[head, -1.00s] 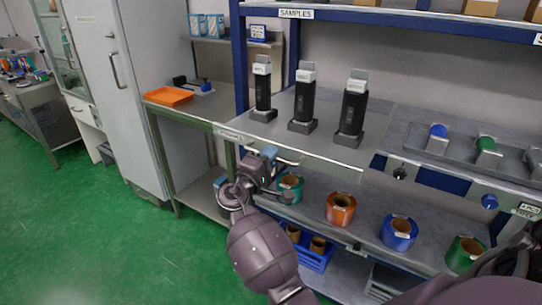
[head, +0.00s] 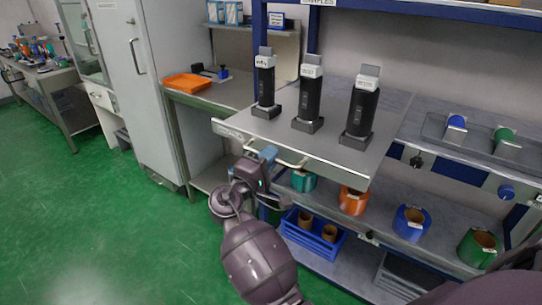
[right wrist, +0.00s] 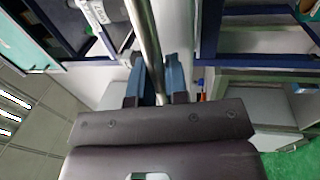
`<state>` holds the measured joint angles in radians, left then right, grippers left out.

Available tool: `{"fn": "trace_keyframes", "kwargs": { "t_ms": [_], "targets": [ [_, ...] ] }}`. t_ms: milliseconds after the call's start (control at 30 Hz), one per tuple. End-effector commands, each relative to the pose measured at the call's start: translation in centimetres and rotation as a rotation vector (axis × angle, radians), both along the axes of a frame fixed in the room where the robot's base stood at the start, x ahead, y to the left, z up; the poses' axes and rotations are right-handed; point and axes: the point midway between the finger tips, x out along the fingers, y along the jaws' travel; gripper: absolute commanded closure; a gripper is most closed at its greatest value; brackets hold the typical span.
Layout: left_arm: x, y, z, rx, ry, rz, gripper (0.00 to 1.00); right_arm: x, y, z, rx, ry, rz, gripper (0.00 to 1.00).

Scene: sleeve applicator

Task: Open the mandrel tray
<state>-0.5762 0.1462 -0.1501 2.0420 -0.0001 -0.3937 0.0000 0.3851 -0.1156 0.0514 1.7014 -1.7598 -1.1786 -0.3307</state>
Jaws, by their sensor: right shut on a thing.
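The mandrel tray (head: 250,135) is a grey metal slab with a label on its front edge. It sticks out in front of the blue rack post in the head view. Three black mandrels with pale caps stand upright on it, one of them in the middle (head: 308,95). A bar handle (head: 292,161) runs along the tray's front. My right gripper (head: 268,154) is shut on the handle near its left end. In the right wrist view the handle bar (right wrist: 146,38) passes between the blue fingers (right wrist: 156,75). My left gripper is not in view.
Below the tray is a shelf with teal (head: 303,181), orange (head: 352,201), blue (head: 409,223) and green (head: 478,248) rolls. A blue crate (head: 312,238) sits lower. An orange tray (head: 188,83) lies on the left bench. The green floor (head: 120,220) at left is clear.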

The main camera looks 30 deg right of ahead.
Motion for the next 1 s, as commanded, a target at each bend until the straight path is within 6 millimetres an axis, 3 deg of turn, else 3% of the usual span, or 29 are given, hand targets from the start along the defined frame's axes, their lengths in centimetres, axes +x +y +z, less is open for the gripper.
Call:
{"fn": "trace_keyframes", "kwargs": {
  "t_ms": [233,267,400,1000],
  "targets": [
    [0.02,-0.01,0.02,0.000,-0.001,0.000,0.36,-0.01,0.01,-0.03,0.001,0.000,0.000,1.00],
    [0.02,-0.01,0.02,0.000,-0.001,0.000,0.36,-0.01,0.01,-0.03,0.001,0.000,0.000,0.82],
    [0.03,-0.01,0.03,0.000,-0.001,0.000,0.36,-0.01,0.00,-0.03,0.001,0.000,0.000,0.61],
    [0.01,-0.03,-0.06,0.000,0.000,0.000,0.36,0.07,-0.29,-0.14,0.000,0.000,0.001,0.61]
  ]
}}
